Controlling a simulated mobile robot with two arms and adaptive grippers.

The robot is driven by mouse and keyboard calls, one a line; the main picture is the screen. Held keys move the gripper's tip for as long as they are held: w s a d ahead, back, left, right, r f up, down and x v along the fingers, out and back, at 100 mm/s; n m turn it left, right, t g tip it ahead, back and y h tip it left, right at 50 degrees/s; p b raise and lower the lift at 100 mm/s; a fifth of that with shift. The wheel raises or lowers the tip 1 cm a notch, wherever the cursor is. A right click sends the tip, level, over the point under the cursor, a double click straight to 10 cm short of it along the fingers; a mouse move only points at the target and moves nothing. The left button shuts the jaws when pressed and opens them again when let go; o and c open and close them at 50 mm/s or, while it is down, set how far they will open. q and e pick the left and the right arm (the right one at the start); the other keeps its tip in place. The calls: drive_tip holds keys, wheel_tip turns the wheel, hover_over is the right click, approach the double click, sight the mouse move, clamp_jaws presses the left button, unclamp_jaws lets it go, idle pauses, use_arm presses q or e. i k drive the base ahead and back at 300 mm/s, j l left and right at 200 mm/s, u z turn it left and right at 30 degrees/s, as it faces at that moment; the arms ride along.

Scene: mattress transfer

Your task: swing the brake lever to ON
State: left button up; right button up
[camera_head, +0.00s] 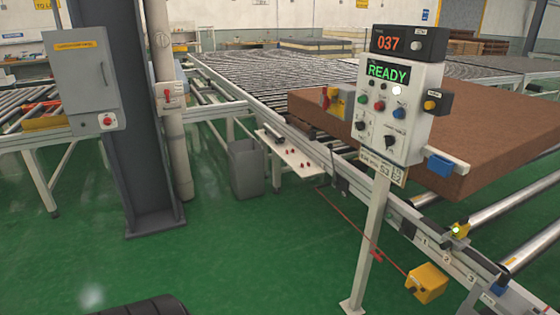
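No part that I can name for sure as the brake lever shows, and its ON mark cannot be read here. A small yellow and grey device with a red part (338,102) sits by the near side of the brown mattress (450,140), left of the control panel. The control panel (402,110) stands on a post and reads READY, with several knobs and buttons. Neither of my grippers is in view.
A roller conveyor (290,85) runs back from the right. A yellow box (427,283) sits low near a red cord. A grey bin (246,168) and a dark column (125,130) stand at the left. The green floor (250,260) in front is mostly clear.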

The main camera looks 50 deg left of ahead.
sight(333, 163)
drive_tip(key=u, duration=1.35)
